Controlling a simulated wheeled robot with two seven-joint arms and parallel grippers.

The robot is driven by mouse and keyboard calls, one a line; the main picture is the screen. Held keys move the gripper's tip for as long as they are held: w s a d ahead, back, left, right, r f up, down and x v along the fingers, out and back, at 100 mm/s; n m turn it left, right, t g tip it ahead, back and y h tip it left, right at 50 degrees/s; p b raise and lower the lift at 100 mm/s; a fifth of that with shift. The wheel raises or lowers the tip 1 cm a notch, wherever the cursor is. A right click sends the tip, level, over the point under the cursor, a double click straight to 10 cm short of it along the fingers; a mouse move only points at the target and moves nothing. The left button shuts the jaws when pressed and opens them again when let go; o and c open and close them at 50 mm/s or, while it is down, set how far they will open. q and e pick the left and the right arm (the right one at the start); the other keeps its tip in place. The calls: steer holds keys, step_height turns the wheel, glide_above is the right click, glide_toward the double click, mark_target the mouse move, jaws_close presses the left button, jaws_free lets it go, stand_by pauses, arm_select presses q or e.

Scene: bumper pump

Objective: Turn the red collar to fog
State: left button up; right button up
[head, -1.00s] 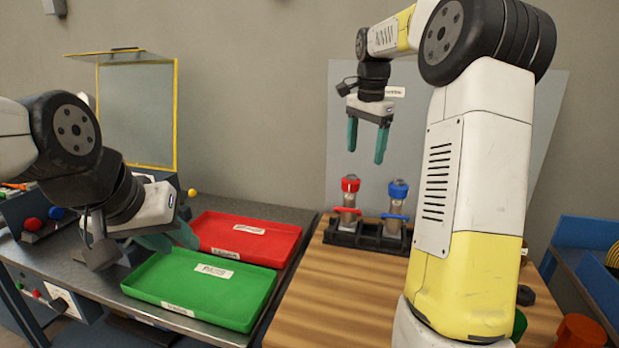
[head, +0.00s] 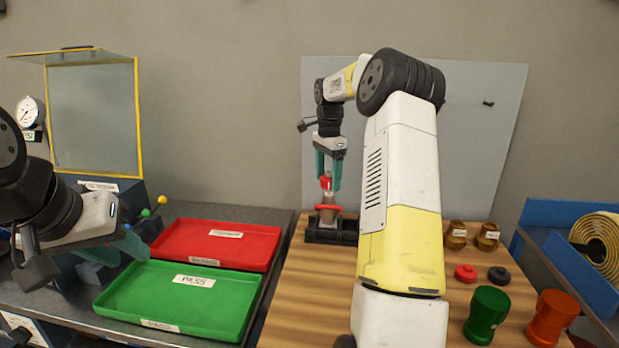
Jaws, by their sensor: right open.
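The pump with the red top (head: 326,182) and red collar (head: 328,208) stands upright in a black holder (head: 325,236) on the wooden table. My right gripper (head: 328,187) points down over it, its teal fingers open on either side of the red top, above the collar. I cannot tell whether the fingers touch the top. The blue-collared pump is hidden behind my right arm. My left gripper (head: 120,250) hangs over the left bench by the green tray, its fingers apart and empty.
A green PASS tray (head: 215,310) and a red tray (head: 262,254) lie on the left bench. Brass parts (head: 455,236), small caps (head: 466,273), a green knob-shaped part (head: 486,316) and an orange one (head: 552,318) stand right of my arm. The table's front-left is clear.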

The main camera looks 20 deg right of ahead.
steer(key=shift+f, duration=0.15)
steer(key=c, duration=1.4)
